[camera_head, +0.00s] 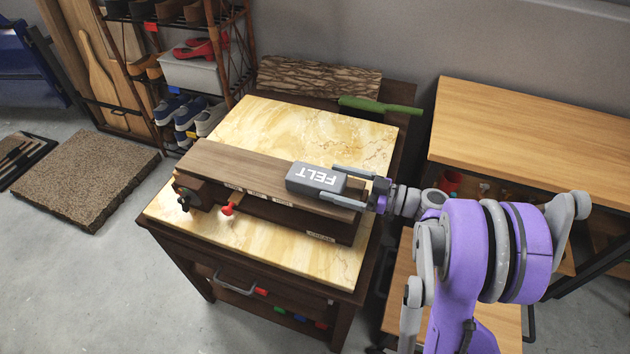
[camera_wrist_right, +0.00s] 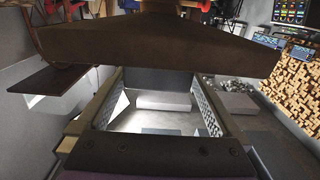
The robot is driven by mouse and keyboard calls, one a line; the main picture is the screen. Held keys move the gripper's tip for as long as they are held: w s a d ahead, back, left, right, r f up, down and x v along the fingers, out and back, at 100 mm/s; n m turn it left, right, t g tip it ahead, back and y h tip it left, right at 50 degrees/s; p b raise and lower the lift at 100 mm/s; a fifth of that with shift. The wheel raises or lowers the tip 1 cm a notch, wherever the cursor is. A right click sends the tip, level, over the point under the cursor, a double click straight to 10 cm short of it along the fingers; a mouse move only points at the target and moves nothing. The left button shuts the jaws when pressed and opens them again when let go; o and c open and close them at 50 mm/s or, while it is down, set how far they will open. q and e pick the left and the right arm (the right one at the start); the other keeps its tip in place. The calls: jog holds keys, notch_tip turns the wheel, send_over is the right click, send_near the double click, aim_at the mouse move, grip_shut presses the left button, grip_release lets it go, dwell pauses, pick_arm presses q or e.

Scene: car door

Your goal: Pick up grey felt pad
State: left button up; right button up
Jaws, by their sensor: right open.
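The grey felt pad (camera_head: 312,177), a block with white "FELT" lettering on top, lies on the dark wooden box (camera_head: 232,165), near its right end. My right gripper (camera_head: 330,181) comes in from the right, with its two fingers on either side of the pad's right part. The gripper is open, and I cannot tell whether the fingers touch the pad. In the right wrist view, the open fingers (camera_wrist_right: 160,112) frame a pale block (camera_wrist_right: 164,102); I cannot tell whether it is the pad. My left gripper is not in view.
The box rests on a marble-topped table (camera_head: 300,130). Red and dark knobs (camera_head: 227,209) stick out of its front. A green-handled brush (camera_head: 378,106) lies behind. A wooden bench (camera_head: 540,130) stands at right and a shoe rack (camera_head: 190,70) at back left.

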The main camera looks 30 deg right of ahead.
aim_at(316, 176)
jog(key=x, duration=0.5)
jog(key=shift+w+a, duration=0.15)
jog(key=shift+w, duration=0.2)
jog(key=c, duration=1.1)
